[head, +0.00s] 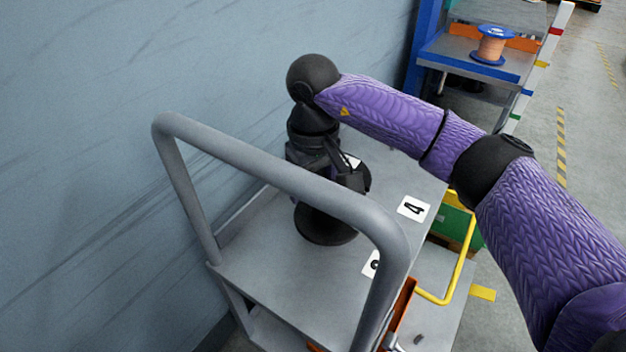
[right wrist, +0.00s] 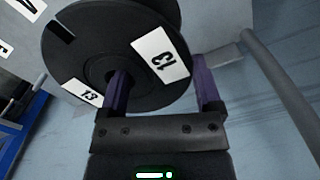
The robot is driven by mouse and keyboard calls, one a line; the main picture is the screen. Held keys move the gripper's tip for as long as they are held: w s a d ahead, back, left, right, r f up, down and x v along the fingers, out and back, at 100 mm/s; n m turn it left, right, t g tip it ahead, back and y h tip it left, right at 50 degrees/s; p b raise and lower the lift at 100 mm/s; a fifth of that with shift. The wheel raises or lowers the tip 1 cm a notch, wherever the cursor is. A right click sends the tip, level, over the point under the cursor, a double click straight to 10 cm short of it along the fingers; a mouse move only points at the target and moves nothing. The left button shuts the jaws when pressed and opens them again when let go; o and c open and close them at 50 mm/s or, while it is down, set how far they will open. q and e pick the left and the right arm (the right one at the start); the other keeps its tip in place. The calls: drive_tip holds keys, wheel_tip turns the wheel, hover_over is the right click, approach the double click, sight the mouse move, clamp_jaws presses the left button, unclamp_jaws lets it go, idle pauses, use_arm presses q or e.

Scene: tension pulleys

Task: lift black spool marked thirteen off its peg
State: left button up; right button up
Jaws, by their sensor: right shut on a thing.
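The black spool (right wrist: 85,45) fills the upper left of the right wrist view, with white labels reading 13 on its flange. In the head view the spool (head: 325,229) is at the grey cart's top, partly hidden behind my gripper and the cart's handle. My right gripper (right wrist: 162,78) is shut on the spool: one purple finger is at its hub, the other at the right of its flange. In the head view my right gripper (head: 340,172) points down at the spool from above. The peg is hidden, and I cannot tell whether the spool touches the cart top. My left gripper is not in view.
The cart's grey tubular handle (head: 270,180) arches in front of the spool. Labels, one reading 4 (head: 413,208), lie on the cart top (head: 285,282). A blue-grey wall (head: 90,120) stands close at left. A copper-coloured spool (head: 491,45) sits on a blue-edged shelf behind.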

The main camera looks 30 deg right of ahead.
drive_tip(key=shift+r, duration=0.25)
drive_tip(key=shift+r+p, duration=0.9)
drive_tip(key=shift+r, duration=0.7)
drive_tip(key=shift+f, duration=0.1)
